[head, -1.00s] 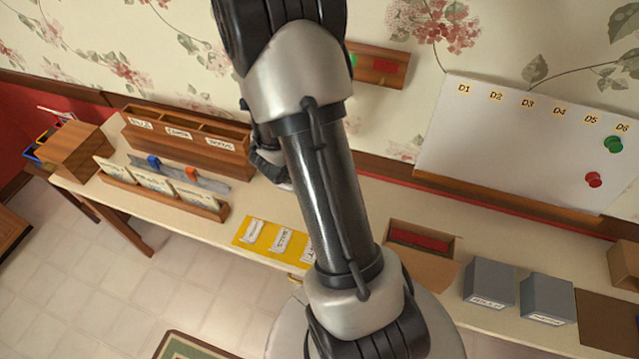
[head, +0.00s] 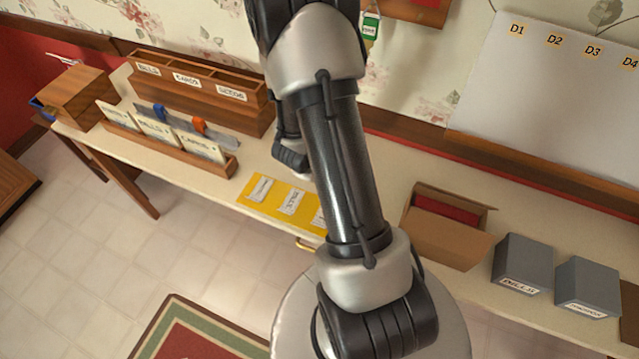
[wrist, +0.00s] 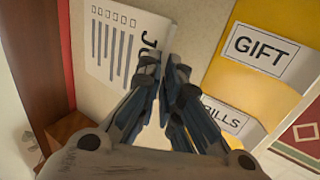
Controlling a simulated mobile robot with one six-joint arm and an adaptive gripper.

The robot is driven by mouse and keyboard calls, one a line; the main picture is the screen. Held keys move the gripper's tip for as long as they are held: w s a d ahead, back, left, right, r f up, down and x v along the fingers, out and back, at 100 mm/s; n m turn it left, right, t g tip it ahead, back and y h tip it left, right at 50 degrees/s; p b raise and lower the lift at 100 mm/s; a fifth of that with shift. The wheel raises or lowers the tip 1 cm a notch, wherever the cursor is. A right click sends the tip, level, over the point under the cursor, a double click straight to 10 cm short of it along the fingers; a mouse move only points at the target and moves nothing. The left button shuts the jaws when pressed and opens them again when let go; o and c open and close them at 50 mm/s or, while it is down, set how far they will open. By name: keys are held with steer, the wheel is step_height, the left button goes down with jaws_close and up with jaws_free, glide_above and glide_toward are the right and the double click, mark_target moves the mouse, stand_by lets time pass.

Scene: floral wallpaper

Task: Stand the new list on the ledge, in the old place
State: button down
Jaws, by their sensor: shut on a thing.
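In the wrist view, my gripper (wrist: 167,68) is shut on a white sheet (wrist: 112,48) with printed lines and large letters starting "JO"; the fingers cover the rest of its heading. The sheet appears over the cream tabletop, beside the yellow mat (wrist: 208,82). In the head view, my arm hides the sheet and most of my gripper. A wooden wall piece (head: 408,12), possibly the ledge, is at the top, with a green tag (head: 370,27) at its left end and a red patch on it.
The mat carries labels, including GIFT (wrist: 262,48) and BILLS. A wooden card rack (head: 160,150) and a sorter (head: 200,95) stand on the left. An open box (head: 450,240) and grey bins (head: 523,265) stand on the right. A white board (head: 530,95) is on the wall.

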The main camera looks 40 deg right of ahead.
steer(key=shift+f+b, duration=0.8)
steer(key=shift+f, duration=1.25)
steer(key=c, duration=1.8)
jaws_free()
steer(key=shift+f+b, duration=0.1)
steer(key=shift+b, duration=0.2)
